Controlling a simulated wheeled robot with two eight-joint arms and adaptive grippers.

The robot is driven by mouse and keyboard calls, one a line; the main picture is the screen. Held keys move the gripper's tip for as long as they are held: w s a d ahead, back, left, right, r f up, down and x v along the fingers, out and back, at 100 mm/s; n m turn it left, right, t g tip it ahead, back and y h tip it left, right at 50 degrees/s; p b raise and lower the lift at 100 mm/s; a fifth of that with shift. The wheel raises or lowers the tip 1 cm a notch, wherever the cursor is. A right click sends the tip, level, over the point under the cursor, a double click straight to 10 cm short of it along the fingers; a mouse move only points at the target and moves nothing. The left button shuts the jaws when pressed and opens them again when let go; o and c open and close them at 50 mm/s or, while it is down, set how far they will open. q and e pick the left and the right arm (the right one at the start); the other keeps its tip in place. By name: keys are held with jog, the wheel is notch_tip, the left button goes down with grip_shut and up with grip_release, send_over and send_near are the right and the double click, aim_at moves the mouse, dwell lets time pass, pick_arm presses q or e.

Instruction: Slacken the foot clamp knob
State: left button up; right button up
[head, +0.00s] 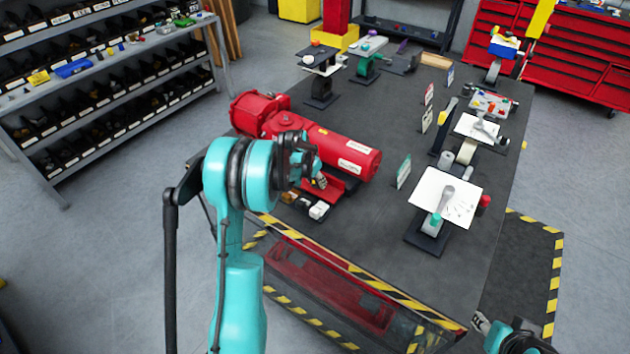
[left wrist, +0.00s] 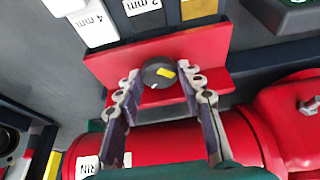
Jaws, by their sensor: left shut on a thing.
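The foot clamp knob (left wrist: 153,80) is a round dark knob with a yellow mark, on a red foot plate (left wrist: 212,48) in the left wrist view. My left gripper (left wrist: 160,84) is shut on it, one finger on each side. In the head view, my left gripper (head: 314,178) reaches down at the near side of the red valve actuator (head: 345,150), hiding the knob. The actuator's red body also shows in the left wrist view (left wrist: 165,143). My right gripper (head: 484,324) is at the bottom right, partly cut off; its jaw opening is unclear.
Small blocks, with labels reading 2 mm (left wrist: 143,6) and 4 mm (left wrist: 95,27) in the left wrist view, sit close to the foot plate. Several stands and white boards (head: 446,196) occupy the right of the dark table (head: 345,243). A striped tray edge runs along the front.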

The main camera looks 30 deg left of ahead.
pick_arm(q)
jog(key=n, duration=0.1)
jog(key=n+y+b, duration=0.1)
jog(key=n, duration=0.1)
jog(key=shift+d+n, duration=0.2)
jog(key=shift+n, duration=0.1)
jog(key=shift+n+y+b, duration=0.45)
jog(key=shift+n+y, duration=0.25)
jog(key=shift+n, duration=0.6)
jog(key=o, duration=1.2)
jog(key=shift+w, duration=0.1)
jog(key=shift+c, duration=0.2)
jog(key=shift+r, duration=0.1)
jog(key=v, duration=0.8)
jog(key=shift+w, duration=0.1)
